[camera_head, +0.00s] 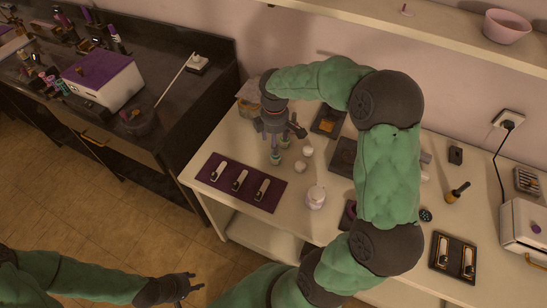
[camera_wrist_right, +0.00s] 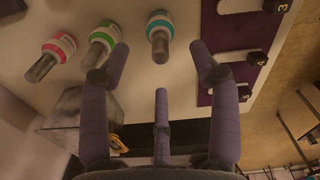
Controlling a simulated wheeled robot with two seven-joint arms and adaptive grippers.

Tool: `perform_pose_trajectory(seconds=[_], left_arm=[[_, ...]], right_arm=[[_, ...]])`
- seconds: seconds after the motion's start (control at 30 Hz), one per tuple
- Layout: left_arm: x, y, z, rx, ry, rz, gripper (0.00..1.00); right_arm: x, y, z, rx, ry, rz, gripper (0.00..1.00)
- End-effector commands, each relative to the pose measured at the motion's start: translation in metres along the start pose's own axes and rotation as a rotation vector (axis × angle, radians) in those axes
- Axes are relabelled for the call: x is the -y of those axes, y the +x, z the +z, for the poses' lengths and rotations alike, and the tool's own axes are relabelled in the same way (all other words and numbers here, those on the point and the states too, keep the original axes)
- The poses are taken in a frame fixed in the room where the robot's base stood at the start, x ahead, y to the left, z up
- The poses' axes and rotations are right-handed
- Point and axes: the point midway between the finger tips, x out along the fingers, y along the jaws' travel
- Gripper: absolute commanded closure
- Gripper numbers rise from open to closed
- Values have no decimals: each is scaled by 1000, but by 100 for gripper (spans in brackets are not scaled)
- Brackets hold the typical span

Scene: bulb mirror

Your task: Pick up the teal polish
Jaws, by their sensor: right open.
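The teal polish (camera_wrist_right: 160,36) is a small bottle with a teal band and a grey cap, in the upper middle of the right wrist view. A green polish (camera_wrist_right: 102,40) and a pink polish (camera_wrist_right: 58,48) are to its left. My right gripper (camera_wrist_right: 160,70) is open, its fingertips around the teal polish in that view but apart from it. In the head view my right gripper (camera_head: 278,128) points down over the small bottles, partly hiding them; their colours are hard to tell there. My left gripper (camera_head: 192,284) is open and empty, low over the floor.
A purple mat (camera_head: 213,182) with several numbered black stands lies left of the bottles. A white jar (camera_head: 316,197) and small white balls (camera_head: 307,151) are to their right. A dark counter (camera_head: 190,98) with a purple-topped box (camera_head: 104,80) stands at left.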

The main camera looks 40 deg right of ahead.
Motion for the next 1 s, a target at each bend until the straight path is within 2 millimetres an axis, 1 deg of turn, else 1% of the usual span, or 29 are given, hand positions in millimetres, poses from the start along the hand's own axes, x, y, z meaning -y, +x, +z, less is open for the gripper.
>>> perform_pose_trajectory(seconds=[0.03,0.2,0.37,0.47,0.73,0.83,1.0], left_arm=[[2,5,0,0,0,0,60],[5,13,0,0,0,0,60],[6,16,-1,0,0,0,60],[7,20,-1,0,0,0,60],[14,40,-2,0,0,0,60],[15,41,-2,0,0,0,60],[14,40,-2,0,0,0,60]], right_arm=[[1,11,0,1,0,-3,38],[1,35,1,1,1,-3,38],[0,43,0,0,1,0,38],[2,51,1,0,1,-1,38],[4,88,2,0,1,-3,38],[4,93,2,0,2,-2,38],[3,92,2,0,2,-1,38]])
